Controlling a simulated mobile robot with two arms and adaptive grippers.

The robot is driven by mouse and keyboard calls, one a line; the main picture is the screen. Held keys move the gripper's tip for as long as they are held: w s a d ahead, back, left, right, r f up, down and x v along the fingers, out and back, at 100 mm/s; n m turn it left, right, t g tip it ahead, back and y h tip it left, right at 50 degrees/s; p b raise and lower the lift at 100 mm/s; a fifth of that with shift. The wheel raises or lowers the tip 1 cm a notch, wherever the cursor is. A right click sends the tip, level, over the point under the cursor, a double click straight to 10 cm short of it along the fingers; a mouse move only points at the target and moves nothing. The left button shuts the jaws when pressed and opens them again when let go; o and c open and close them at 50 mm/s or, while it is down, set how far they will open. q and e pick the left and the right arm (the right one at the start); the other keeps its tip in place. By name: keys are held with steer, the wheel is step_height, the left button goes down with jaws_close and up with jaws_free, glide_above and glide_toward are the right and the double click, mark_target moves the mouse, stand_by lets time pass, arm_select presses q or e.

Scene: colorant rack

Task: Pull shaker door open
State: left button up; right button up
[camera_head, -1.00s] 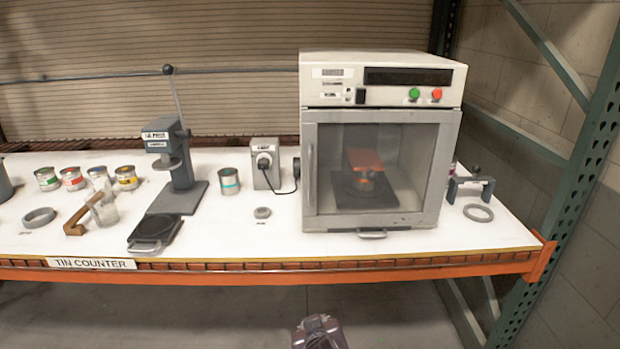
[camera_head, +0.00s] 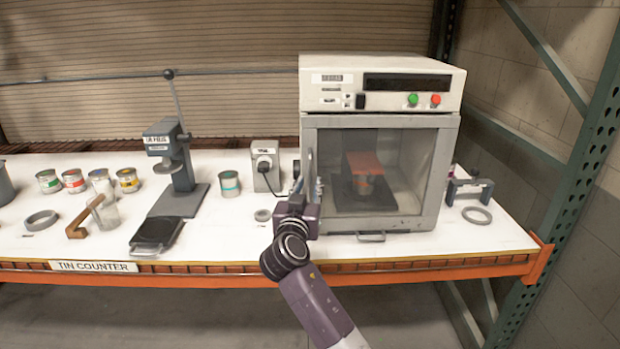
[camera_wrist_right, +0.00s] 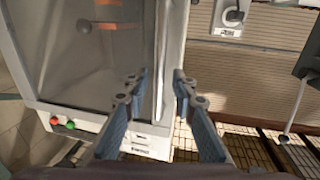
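The shaker (camera_head: 380,150) is a white-topped grey cabinet with a glass door (camera_head: 400,170) that looks shut. Its upright door handle (camera_head: 310,163) is at the door's left edge; my right gripper hides its lower part. My right gripper (camera_head: 303,190) is at the front left of the cabinet, at handle height. In the right wrist view, its two fingers (camera_wrist_right: 158,88) are apart, with the door handle (camera_wrist_right: 161,60) showing between them. I cannot tell whether either finger touches it. My left gripper is not in view.
A grey switch box (camera_head: 265,165) with a cable stands left of the shaker. A press (camera_head: 172,170), several tins and a grey ring (camera_head: 41,220) are farther left. A bracket (camera_head: 470,188) and another ring (camera_head: 477,215) lie right of the shaker. The orange shelf edge (camera_head: 420,271) runs in front.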

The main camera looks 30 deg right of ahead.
steer(key=shift+x, duration=1.15)
steer(key=shift+c, duration=0.4)
jaws_close()
